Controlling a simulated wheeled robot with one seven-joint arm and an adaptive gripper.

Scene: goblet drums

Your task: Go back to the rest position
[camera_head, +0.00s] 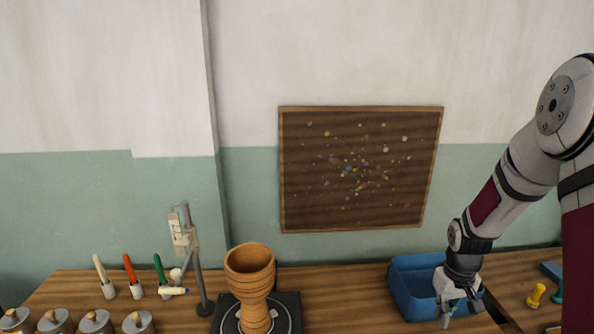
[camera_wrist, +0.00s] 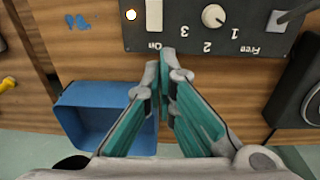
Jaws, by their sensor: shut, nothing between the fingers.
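My gripper (camera_head: 448,316) hangs at the right of the head view, at the front of the blue bin (camera_head: 404,290). In the wrist view my gripper (camera_wrist: 160,60) has its teal-lined fingers together at the tips, with nothing between them. The tips overlap the edge of a dark control panel (camera_wrist: 200,30) in that view; I cannot tell whether they touch it. The blue bin also shows in the wrist view (camera_wrist: 80,100), left of the fingers, and its visible inside looks empty.
A wooden goblet drum (camera_head: 250,275) stands on a dark turntable (camera_head: 288,312). A grey stand (camera_head: 192,250), several coloured-handled tools (camera_head: 130,272) and several lidded jars (camera_head: 96,322) are at the left. A yellow peg (camera_head: 536,295) is at the right. A speckled board (camera_head: 360,165) hangs behind.

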